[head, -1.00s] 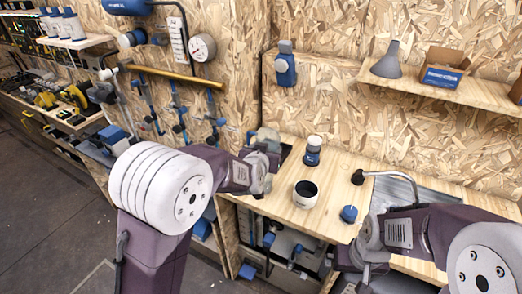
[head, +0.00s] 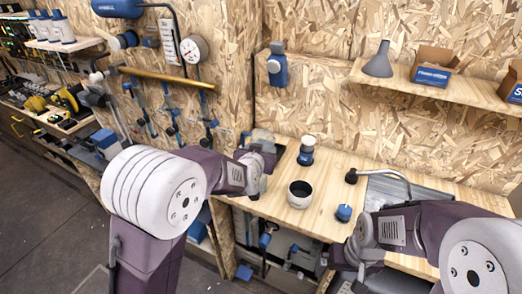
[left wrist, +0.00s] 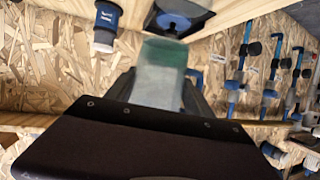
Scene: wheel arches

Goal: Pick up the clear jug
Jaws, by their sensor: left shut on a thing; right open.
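A pale, see-through thing that looks like the clear jug (head: 262,137) shows behind my left gripper (head: 266,158) at the table's back left edge in the head view. In the left wrist view the jug (left wrist: 160,72) is a greenish, translucent body between the fingers of my left gripper (left wrist: 163,92), which is shut on it. The jug's lower part is hidden. I cannot tell whether it touches the table. My right gripper (head: 345,282) is low at the bottom edge of the head view, partly cut off, open, and away from the jug.
A shelf (head: 400,77) and hanging tools (head: 170,112) are on the chipboard wall.

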